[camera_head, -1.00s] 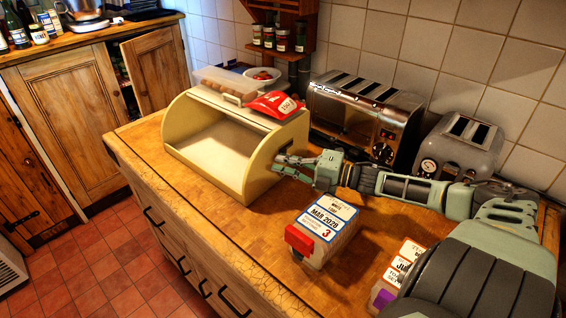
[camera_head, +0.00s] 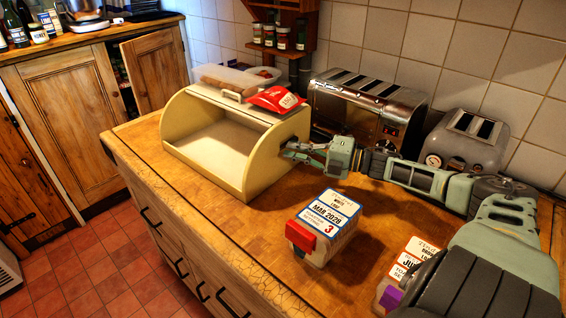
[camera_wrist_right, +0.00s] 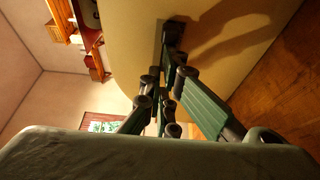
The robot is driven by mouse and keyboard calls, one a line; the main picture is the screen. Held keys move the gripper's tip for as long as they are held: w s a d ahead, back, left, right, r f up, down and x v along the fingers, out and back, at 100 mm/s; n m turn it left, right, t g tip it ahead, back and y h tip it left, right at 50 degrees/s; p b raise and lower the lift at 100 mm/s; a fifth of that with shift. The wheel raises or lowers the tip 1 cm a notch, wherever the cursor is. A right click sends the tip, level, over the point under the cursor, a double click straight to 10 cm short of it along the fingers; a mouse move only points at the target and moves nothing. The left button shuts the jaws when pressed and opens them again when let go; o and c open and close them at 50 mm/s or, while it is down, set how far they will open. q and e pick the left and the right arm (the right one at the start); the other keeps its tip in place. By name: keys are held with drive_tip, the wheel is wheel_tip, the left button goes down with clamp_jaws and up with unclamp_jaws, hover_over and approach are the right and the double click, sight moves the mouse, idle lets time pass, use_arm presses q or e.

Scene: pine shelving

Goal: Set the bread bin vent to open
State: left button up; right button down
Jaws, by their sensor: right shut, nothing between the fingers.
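The cream bread bin (camera_head: 258,168) stands on the wooden counter with its front open and its inside empty. Its curved right end wall faces my right gripper. My right gripper (camera_head: 286,148) is shut and empty, its fingertips at that end wall. In the right wrist view the fingers (camera_wrist_right: 172,35) reach the cream wall (camera_wrist_right: 225,30), and their shadow falls beside them. The vent itself is hidden behind the fingers or too small to make out, so I cannot tell its setting. My left gripper is not in view.
A red packet (camera_head: 276,99) and a clear container (camera_head: 229,80) lie on the bin. Two toasters (camera_head: 358,112) (camera_head: 464,143) stand behind my right arm. A bread bag with a red clip (camera_head: 327,222) lies in front; another label (camera_head: 412,262) is near my arm.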

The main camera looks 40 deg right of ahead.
drive_tip(key=shift+d, duration=0.25)
drive_tip(key=v, duration=1.2)
drive_tip(key=shift+a, duration=0.25)
